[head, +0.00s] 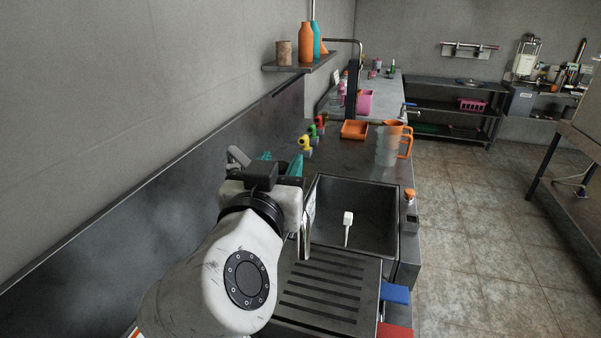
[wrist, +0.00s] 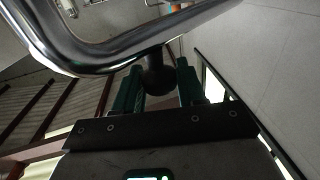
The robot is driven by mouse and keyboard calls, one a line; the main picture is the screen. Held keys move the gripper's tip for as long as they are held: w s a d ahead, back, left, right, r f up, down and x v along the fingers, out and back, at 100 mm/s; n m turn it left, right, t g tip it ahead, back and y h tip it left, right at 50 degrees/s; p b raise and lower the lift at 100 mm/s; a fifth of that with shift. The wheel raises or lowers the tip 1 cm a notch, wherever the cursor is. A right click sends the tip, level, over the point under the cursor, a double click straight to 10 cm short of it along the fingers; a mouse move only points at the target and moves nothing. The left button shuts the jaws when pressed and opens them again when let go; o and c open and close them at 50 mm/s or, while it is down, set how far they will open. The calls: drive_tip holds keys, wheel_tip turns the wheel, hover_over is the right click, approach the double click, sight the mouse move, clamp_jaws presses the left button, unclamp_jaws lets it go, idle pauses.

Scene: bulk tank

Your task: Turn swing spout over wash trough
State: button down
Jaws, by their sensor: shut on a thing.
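The wash trough (head: 378,247) is a dark sink in the counter, right of my gripper in the head view. The swing spout (wrist: 100,55) is a bent chrome tube crossing the top of the wrist view. A chrome length of it (head: 305,236) shows in the head view beside my wrist, near the trough's left edge; the rest is hidden by my arm. My gripper (head: 281,161) has teal fingers, seen in the wrist view (wrist: 157,85) on both sides of a dark round knob (wrist: 156,73) below the tube. It is shut on this knob.
A white brush (head: 347,226) lies in the trough. A slotted drainboard (head: 325,290) is in front. Colored valve knobs (head: 306,144), an orange tray (head: 354,130) and a jug (head: 388,148) stand behind. A shelf (head: 296,66) hangs on the left wall. Floor on the right is clear.

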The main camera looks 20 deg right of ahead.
drive_tip(key=shift+s+a+r+m+g+h+b, duration=0.15)
drive_tip(key=shift+a+m+g+h+b, duration=0.35)
drive_tip(key=shift+a+h, duration=0.35)
drive_tip(key=shift+s+a+m+g+h+b, duration=0.15)
drive_tip(key=shift+a+m+g+h+b, duration=0.45)
drive_tip(key=shift+a, duration=0.4)
drive_tip(key=shift+s+a+r+m+g+h+b, duration=0.15)
drive_tip(key=shift+a+m+g+h+b, duration=0.2)
drive_tip(key=shift+a+m+h, duration=0.5)
drive_tip(key=shift+a+n, duration=0.1)
drive_tip(key=shift+n, duration=0.15)
drive_tip(key=shift+y, duration=0.3)
drive_tip(key=c, duration=0.8)
unclamp_jaws()
drive_tip(key=shift+f, duration=0.15)
drive_tip(key=b+v, duration=0.2)
drive_tip(key=v, duration=0.8)
drive_tip(key=shift+s+a+f, duration=0.1)
drive_tip(key=shift+s+a, duration=0.15)
drive_tip(key=shift+a, duration=0.05)
